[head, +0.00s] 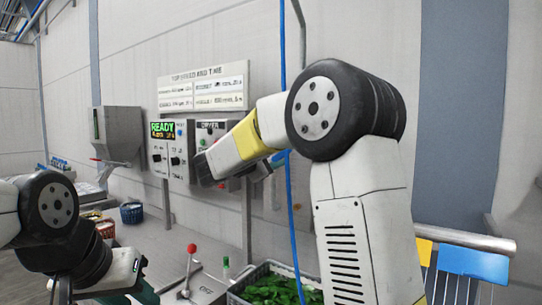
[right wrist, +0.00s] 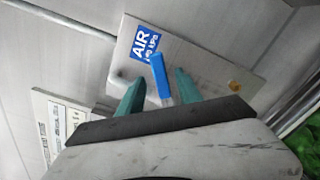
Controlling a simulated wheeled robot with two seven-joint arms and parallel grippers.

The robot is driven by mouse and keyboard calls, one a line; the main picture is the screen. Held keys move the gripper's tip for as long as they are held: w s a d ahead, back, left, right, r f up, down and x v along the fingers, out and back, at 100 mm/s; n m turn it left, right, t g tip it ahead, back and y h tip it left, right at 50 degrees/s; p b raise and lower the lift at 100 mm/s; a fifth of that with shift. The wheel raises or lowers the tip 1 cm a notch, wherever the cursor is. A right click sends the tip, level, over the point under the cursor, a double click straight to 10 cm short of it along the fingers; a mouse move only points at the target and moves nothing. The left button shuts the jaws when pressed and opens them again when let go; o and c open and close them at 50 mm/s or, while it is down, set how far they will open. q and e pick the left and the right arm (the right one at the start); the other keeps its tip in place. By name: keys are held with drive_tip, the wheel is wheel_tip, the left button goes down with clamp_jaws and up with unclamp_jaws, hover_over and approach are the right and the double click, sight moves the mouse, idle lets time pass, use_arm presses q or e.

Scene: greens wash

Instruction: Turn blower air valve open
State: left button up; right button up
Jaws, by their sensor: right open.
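The blue valve lever (right wrist: 161,77) shows in the right wrist view, in front of a pale plate with a blue AIR label (right wrist: 146,42). My right gripper (right wrist: 160,74) is open, with its two teal fingers on either side of the lever. I cannot tell whether either finger touches it. In the head view my right arm reaches to the wall panels, and its fingers and the lever cannot be made out there. My left gripper (head: 142,280) is low at the left in the head view; its jaw opening is unclear.
A READY panel (head: 167,150) and a dryer panel (head: 212,130) stand beside my right arm. A blue hose (head: 289,215) hangs by the arm. Below are a crate of greens (head: 240,291) and a red-knobbed lever (head: 191,249). A steel dispenser (head: 117,130) stands left.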

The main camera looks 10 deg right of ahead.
drive_tip(key=v, duration=0.3)
drive_tip(key=shift+s+a, duration=0.25)
drive_tip(key=shift+c, duration=0.4)
